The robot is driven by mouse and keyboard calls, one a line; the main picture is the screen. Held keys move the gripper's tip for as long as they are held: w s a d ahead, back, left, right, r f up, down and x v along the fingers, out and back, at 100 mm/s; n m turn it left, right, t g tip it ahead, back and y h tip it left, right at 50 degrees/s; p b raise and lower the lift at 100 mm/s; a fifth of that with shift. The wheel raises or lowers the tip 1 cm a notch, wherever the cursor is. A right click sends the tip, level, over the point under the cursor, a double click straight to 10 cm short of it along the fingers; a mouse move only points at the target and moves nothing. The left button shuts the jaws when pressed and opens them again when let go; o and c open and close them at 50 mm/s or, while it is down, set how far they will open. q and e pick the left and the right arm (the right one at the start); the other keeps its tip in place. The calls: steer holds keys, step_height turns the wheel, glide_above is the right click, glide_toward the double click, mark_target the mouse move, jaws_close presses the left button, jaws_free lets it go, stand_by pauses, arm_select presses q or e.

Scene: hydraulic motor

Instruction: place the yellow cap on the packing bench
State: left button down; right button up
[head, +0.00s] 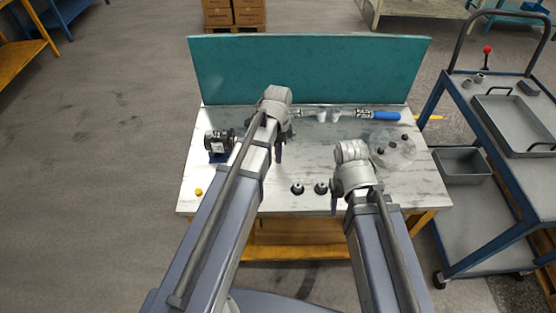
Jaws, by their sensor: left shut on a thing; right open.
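A small yellow cap (198,192) lies near the front left corner of the bench top (230,190), which has a teal back panel. My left gripper (280,152) is over the middle of the bench, to the right of the cap and apart from it. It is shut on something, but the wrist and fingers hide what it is. My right gripper (334,203) is open near the front edge, right of the centre, beside two small dark round parts (309,188). Its fingers are partly hidden by its own wrist.
A dark motor on a blue base (217,145) stands at the left. A clear round dish (393,148) with dark parts is at the right. A blue-handled tool (380,115) lies along the back. A blue cart (500,120) with grey trays stands right of the bench.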

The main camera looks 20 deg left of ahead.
arm_select(q)
step_height(320, 180, down, 2)
steer(key=shift+f+b, duration=0.15)
steer(key=shift+b, duration=0.45)
arm_select(e)
step_height(320, 180, down, 2)
steer(key=shift+f, duration=0.1)
arm_select(q)
steer(key=c, duration=1.2)
jaws_free()
steer(key=o, duration=0.5)
